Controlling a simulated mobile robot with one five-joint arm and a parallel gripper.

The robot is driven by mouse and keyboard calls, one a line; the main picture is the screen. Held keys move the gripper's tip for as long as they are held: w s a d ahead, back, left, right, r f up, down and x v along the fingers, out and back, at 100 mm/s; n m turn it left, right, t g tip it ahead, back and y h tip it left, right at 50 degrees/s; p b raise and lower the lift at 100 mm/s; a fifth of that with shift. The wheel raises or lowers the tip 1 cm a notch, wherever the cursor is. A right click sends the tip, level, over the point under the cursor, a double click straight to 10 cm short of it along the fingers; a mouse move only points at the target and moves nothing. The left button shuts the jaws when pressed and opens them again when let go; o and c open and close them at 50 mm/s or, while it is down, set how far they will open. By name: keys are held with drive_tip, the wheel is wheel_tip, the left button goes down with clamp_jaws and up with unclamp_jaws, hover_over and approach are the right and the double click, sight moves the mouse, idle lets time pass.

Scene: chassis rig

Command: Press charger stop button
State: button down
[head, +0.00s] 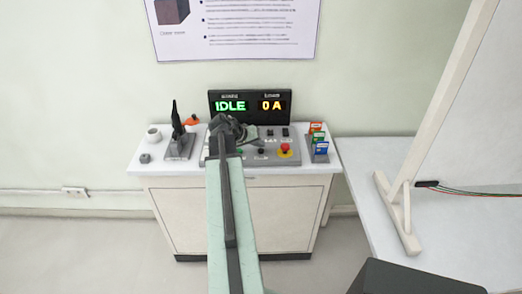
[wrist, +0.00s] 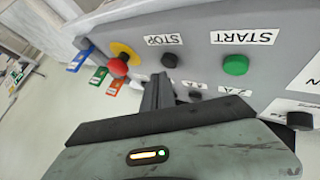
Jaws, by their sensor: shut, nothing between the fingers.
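The charger console (head: 220,158) sits on a white cabinet, below a display (head: 250,106) reading IDLE and 0 A. In the wrist view, the picture is upside down. The stop button (wrist: 169,60) is a small black round button by its STOP label (wrist: 163,40). The green start button (wrist: 235,65) is by its START label. A red mushroom button on a yellow ring (wrist: 118,66) is on the other side. My gripper (wrist: 160,80) is shut and empty, its tips close to the stop button; I cannot tell whether they touch. In the head view, my arm covers part of the console.
A black-handled device (head: 178,143) stands left of the console. A rack of coloured cards (head: 318,145) stands at its right. A white table (head: 430,225) with a wooden-framed panel is at the right. Small black switches (wrist: 196,95) lie near my fingers.

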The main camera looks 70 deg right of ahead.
sight(259, 151)
drive_tip(key=shift+r, duration=0.1)
wheel_tip(259, 151, up, 5)
drive_tip(key=p, duration=0.5)
drive_tip(key=shift+r, duration=0.1)
idle(0.7)
